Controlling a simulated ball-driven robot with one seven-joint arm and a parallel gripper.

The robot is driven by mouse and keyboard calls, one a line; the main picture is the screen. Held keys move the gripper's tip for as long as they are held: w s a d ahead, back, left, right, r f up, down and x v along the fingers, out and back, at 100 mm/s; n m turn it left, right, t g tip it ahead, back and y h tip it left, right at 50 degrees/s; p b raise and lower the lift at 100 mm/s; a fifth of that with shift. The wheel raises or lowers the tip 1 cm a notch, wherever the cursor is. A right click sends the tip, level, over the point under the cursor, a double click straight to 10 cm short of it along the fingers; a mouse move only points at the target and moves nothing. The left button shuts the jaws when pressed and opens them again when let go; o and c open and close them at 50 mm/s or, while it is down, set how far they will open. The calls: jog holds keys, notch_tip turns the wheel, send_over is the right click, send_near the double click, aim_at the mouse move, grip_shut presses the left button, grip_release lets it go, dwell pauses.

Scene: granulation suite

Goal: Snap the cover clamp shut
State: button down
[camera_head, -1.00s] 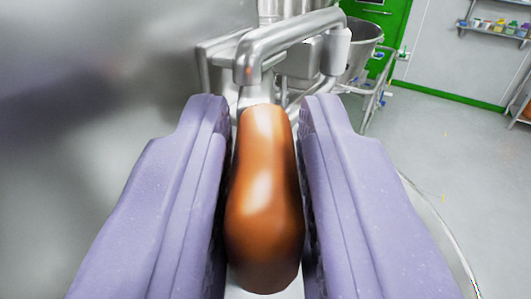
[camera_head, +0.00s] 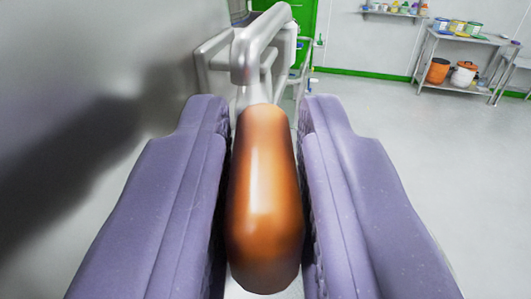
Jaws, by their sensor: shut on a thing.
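An orange-brown rounded handle (camera_head: 264,205) fills the middle of the view, between the two purple fingers of my gripper (camera_head: 264,150). My gripper is shut on this handle, one finger along each side. Metal clamp parts (camera_head: 262,50), a thick bent bar and linkage, stand just beyond the handle's far end. The handle looks joined to the metal, but the joint is partly hidden behind the handle. Whether the clamp is latched cannot be told.
A smooth grey metal surface (camera_head: 90,70) fills the left side, close to my left finger. At the right is open grey floor (camera_head: 410,150). A metal table (camera_head: 465,45) with tubs and buckets stands far back right, and a green door (camera_head: 300,22) is behind.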

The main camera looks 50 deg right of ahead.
jog(key=shift+r, duration=0.15)
jog(key=c, duration=1)
grip_release()
jog(key=shift+w+a, duration=0.1)
jog(key=shift+c, duration=0.2)
jog(key=b+v, duration=0.1)
jog(key=v, duration=0.7)
